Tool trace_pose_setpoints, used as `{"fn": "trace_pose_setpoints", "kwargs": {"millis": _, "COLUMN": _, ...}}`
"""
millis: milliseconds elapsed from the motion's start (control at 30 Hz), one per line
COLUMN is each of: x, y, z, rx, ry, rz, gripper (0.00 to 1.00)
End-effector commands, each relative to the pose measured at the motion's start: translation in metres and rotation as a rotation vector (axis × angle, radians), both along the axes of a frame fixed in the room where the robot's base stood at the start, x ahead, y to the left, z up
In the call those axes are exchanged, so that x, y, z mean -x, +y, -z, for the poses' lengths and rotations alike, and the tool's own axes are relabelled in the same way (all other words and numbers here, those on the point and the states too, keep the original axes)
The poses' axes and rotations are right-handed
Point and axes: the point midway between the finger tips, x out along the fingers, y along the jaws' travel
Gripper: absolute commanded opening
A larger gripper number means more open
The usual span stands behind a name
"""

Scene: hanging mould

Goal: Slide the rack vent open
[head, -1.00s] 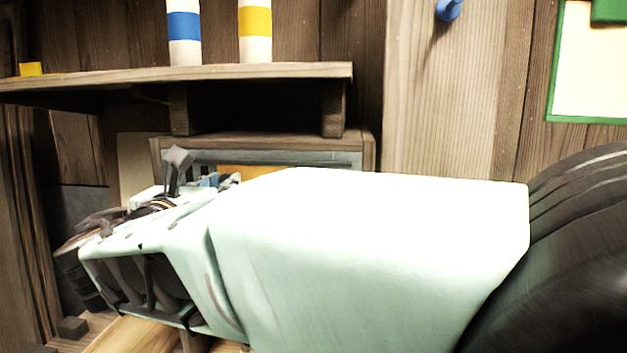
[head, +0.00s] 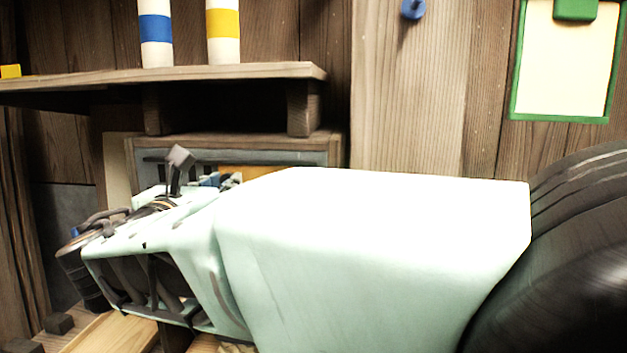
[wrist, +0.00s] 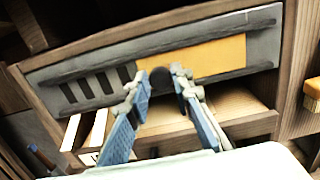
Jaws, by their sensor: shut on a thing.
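The rack vent (wrist: 262,20) is a grey panel in a wooden frame, with rails above and below. Several dark slots (wrist: 92,88) show uncovered at its left. An orange sliding plate (wrist: 205,61) covers the right part. A dark round knob (wrist: 162,80) sits at the plate's left end. My gripper (wrist: 162,77) is shut on the knob, with one blue-grey finger on each side. In the head view the vent (head: 318,158) is partly hidden behind my arm, and the fingers (head: 222,180) show only in part.
A wooden shelf (head: 230,73) with a blue-banded cylinder (head: 156,30) and a yellow-banded cylinder (head: 223,30) is above the vent. An open compartment below the vent holds white upright items (wrist: 98,128).

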Motion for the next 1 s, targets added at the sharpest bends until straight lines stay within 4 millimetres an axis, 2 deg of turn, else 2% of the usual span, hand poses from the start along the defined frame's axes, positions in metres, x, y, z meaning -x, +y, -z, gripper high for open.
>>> {"fn": "trace_pose_setpoints", "kwargs": {"millis": 400, "x": -0.002, "y": -0.005, "z": 0.001, "rx": 0.0, "ry": 0.001, "rz": 0.013, "gripper": 0.0}}
{"fn": "trace_pose_setpoints", "kwargs": {"millis": 433, "x": -0.002, "y": -0.005, "z": 0.001, "rx": 0.0, "ry": 0.001, "rz": 0.013, "gripper": 0.23}}
{"fn": "trace_pose_setpoints", "kwargs": {"millis": 567, "x": -0.002, "y": -0.005, "z": 0.0, "rx": 0.0, "ry": 0.0, "rz": 0.012, "gripper": 0.37}}
{"fn": "trace_pose_setpoints", "kwargs": {"millis": 867, "x": -0.001, "y": -0.003, "z": -0.001, "rx": -0.001, "ry": 0.0, "rz": 0.007, "gripper": 0.38}}
{"fn": "trace_pose_setpoints", "kwargs": {"millis": 1000, "x": -0.001, "y": -0.003, "z": -0.015, "rx": -0.005, "ry": -0.001, "rz": 0.007, "gripper": 0.38}}
